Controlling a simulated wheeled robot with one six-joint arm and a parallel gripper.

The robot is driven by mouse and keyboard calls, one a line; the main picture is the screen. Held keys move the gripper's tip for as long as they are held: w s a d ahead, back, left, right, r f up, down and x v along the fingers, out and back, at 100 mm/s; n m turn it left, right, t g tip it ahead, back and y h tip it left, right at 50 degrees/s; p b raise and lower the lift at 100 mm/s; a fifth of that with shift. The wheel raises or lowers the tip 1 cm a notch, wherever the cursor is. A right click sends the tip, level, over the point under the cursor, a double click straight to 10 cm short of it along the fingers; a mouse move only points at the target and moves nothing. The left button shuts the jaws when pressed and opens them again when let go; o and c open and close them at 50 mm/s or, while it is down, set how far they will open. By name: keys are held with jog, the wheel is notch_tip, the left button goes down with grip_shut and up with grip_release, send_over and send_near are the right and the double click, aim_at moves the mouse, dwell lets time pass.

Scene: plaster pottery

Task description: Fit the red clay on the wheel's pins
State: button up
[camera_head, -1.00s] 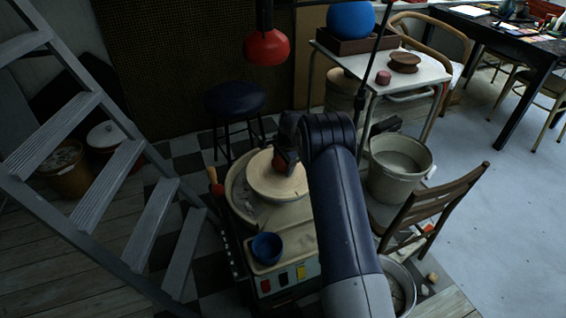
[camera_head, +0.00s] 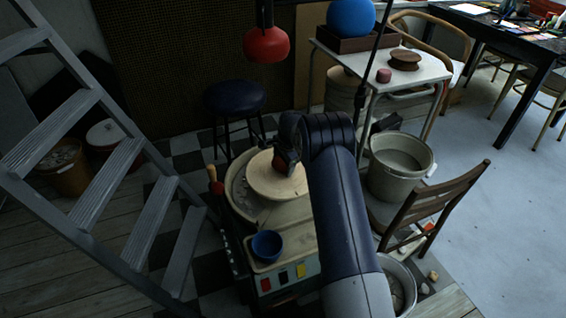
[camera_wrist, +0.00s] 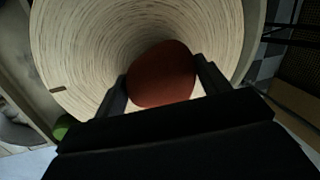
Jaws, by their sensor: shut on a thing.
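The red clay (camera_wrist: 162,75) is a rounded reddish-brown lump between the two fingers of my gripper (camera_wrist: 162,82) in the wrist view. My gripper is shut on it. Behind it in the wrist view is the pale round wheel head (camera_wrist: 80,60) with fine circular grooves. In the head view the wheel head (camera_head: 265,188) is a cream disc, and my gripper (camera_head: 283,168) is over its right part. I cannot tell whether the clay touches the disc. A small dark mark shows near the disc's left edge in the wrist view; the pins are not clearly visible.
A blue bowl (camera_head: 267,246) sits at the wheel's front. A grey bucket (camera_head: 398,175) and a wooden chair (camera_head: 425,212) stand on the right. A red lamp (camera_head: 266,46) hangs behind. A stepladder (camera_head: 100,180) stands on the left, and a dark stool (camera_head: 235,98) behind the wheel.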

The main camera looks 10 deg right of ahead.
jog(key=shift+w+f, duration=0.1)
jog(key=shift+f, duration=0.2)
dwell(0.4)
jog(key=o, duration=1.5)
jog(key=shift+c, duration=0.2)
jog(key=o, duration=0.4)
jog(key=shift+c, duration=0.2)
jog(key=shift+f, duration=0.2)
jog(key=p+v, duration=0.1)
jog(key=v, duration=1)
jog(key=b+x, duration=0.1)
jog(key=x, duration=0.9)
jog(key=shift+f, duration=0.4)
jog(key=shift+r, duration=0.2)
